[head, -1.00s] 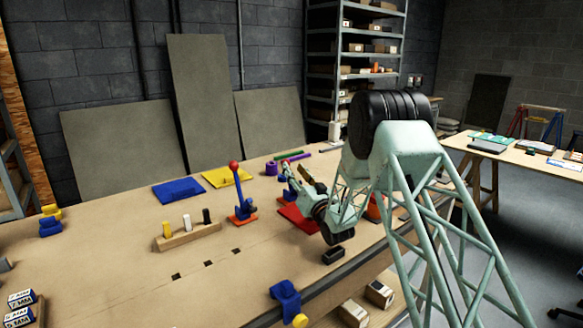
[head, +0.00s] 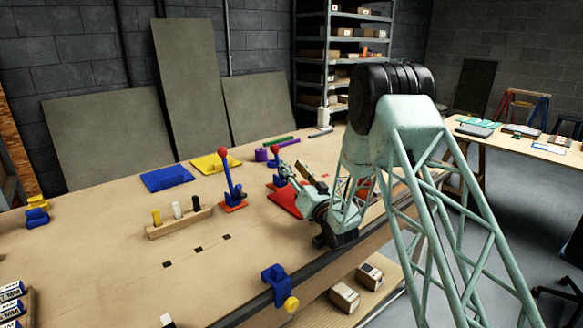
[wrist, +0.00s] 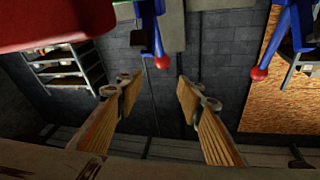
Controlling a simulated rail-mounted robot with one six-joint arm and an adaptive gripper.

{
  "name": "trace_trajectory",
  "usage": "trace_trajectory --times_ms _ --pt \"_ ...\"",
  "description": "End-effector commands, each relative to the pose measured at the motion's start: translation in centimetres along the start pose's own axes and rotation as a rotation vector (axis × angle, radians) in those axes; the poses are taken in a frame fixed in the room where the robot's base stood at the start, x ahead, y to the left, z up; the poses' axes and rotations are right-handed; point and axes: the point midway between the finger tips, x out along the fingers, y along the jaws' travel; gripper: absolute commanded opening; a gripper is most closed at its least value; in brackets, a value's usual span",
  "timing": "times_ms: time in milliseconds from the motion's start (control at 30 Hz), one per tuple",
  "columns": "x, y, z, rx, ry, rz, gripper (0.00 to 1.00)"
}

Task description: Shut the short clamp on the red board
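The red board (head: 284,201) lies flat on the workbench, partly hidden behind my gripper and arm. A blue clamp with a red knob (head: 277,165) stands at its far left edge, its handle raised. My gripper (head: 308,175) is over the board's right part. In the wrist view the scene is upside down: my gripper (wrist: 157,82) is open and empty, its two wooden-looking fingers wide apart. A blue clamp (wrist: 148,28) with a red knob shows beyond the gap, not touched. A large red surface (wrist: 45,18), probably the board, fills the top left.
A taller blue clamp (head: 229,182) with a red knob stands on an orange-red base to the left; another blue clamp (wrist: 290,35) shows in the wrist view.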

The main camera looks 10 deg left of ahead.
Motion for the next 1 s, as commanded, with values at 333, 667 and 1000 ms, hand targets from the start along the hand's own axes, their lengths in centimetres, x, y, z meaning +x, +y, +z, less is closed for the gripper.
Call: trace_trajectory --times_ms 333,667,1000 --pt "0.1 0.2 -0.6 -0.006 -0.008 0.008 0.34" --pt "-0.1 1.4 -4.0 -0.040 -0.062 0.066 0.34" --pt "-1.4 3.2 -8.8 -0.084 -0.153 0.157 0.34"
